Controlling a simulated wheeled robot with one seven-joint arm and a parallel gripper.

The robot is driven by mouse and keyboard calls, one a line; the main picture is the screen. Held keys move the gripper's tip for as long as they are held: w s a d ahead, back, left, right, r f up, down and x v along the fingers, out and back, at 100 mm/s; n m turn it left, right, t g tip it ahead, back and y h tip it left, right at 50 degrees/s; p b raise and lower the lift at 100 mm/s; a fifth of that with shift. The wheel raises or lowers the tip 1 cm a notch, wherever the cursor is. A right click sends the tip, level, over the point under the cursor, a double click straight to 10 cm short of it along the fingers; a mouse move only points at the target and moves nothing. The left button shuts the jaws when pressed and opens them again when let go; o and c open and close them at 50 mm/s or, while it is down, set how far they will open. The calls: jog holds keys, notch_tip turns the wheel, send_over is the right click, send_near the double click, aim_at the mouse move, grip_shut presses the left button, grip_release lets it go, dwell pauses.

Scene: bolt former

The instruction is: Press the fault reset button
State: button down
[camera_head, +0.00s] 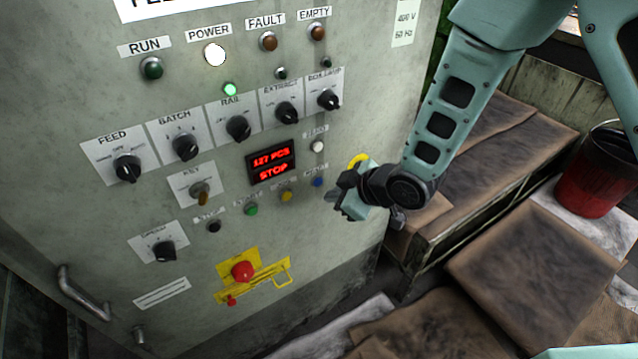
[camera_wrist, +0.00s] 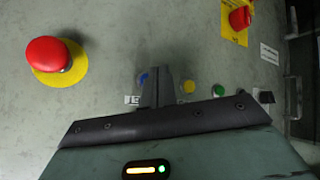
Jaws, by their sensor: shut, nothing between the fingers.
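The panel has a row of small buttons. The blue button (camera_head: 318,182) is at the right end, then the yellow button (camera_head: 286,195), the green button (camera_head: 250,209) and a black button (camera_head: 213,226). Their labels are too small to read, so I cannot tell by text which is fault reset. My gripper (camera_head: 337,197) is shut and empty, just right of the blue button. In the wrist view my fingers (camera_wrist: 158,72) lie between the blue button (camera_wrist: 143,78), partly covered, and the yellow button (camera_wrist: 188,87). I cannot tell whether they touch the panel.
A red mushroom button (camera_wrist: 48,54) on a yellow disc sits near my gripper. Selector knobs (camera_head: 238,128) and a display (camera_head: 271,163) reading STOP are above. A red bucket (camera_head: 597,170) stands right.

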jog(key=shift+s+d+b, duration=0.2)
jog(key=shift+s+d, duration=0.3)
jog(key=shift+s, duration=0.2)
jog(key=shift+s+d+b, duration=0.15)
jog(key=shift+s+d, duration=0.3)
jog(key=shift+s, duration=0.25)
jog(key=s+d+r+m+g+h, duration=0.3)
jog(key=s+d+r, duration=0.2)
jog(key=s+r, duration=0.3)
jog(key=s+d+r+m+g+h, duration=0.2)
jog(key=s+d+r, duration=0.3)
jog(key=s, duration=0.9)
notch_tip(320, 180, up, 3)
jog(key=shift+s+d+f+m+g+h, duration=0.15)
jog(key=shift+s+d+m+g+h, duration=0.2)
jog(key=shift+m+h, duration=0.55)
jog(key=shift+w+a, duration=0.1)
jog(key=shift+a, duration=0.05)
